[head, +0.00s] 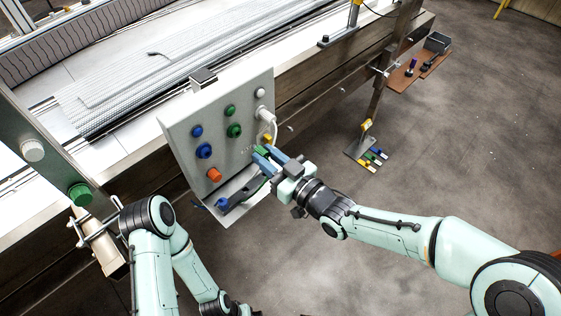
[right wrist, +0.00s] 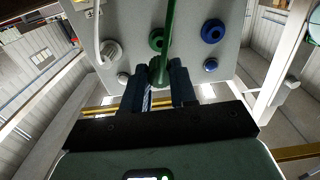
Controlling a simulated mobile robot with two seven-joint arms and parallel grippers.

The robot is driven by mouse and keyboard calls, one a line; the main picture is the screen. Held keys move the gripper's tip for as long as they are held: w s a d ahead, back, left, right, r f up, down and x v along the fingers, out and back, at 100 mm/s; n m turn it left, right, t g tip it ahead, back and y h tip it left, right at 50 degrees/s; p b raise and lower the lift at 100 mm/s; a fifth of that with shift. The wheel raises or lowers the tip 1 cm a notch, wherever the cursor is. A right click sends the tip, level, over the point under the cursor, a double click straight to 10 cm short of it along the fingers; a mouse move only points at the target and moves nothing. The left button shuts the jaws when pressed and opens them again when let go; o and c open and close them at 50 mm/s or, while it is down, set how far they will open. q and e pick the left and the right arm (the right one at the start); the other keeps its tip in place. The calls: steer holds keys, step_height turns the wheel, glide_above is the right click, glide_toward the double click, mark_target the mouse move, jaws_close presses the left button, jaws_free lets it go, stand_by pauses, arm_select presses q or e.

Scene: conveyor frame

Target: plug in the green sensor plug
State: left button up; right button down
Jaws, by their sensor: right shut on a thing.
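My right gripper (head: 262,151) is shut on the green sensor plug (head: 260,157), in front of the lower right of the grey panel (head: 182,128). In the right wrist view, the plug (right wrist: 158,74) sits between the dark fingers, its green cable (right wrist: 168,28) running up across the panel. The large green socket (head: 234,130) is in the panel's middle column, below a small green lamp (head: 229,110). In the right wrist view, the cable partly covers the socket (right wrist: 155,40). The plug looks apart from the socket. My left arm shows, but its gripper does not.
A white plug (head: 262,114) with a white cable fills the right socket. A blue socket (head: 204,151) and an orange button (head: 214,175) are on the left. A tray under the panel bears a dark object (head: 243,195). The conveyor frame (head: 300,80) stands behind.

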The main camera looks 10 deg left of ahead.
mark_target(257, 149)
stand_by(0.3)
steer(key=shift+b, duration=0.35)
steer(key=shift+b+x, duration=0.5)
steer(key=shift+x, duration=1.75)
steer(key=shift+b, duration=0.3)
steer(key=shift+b, duration=0.35)
steer(key=shift+w+a, duration=0.1)
steer(key=shift+a, duration=0.05)
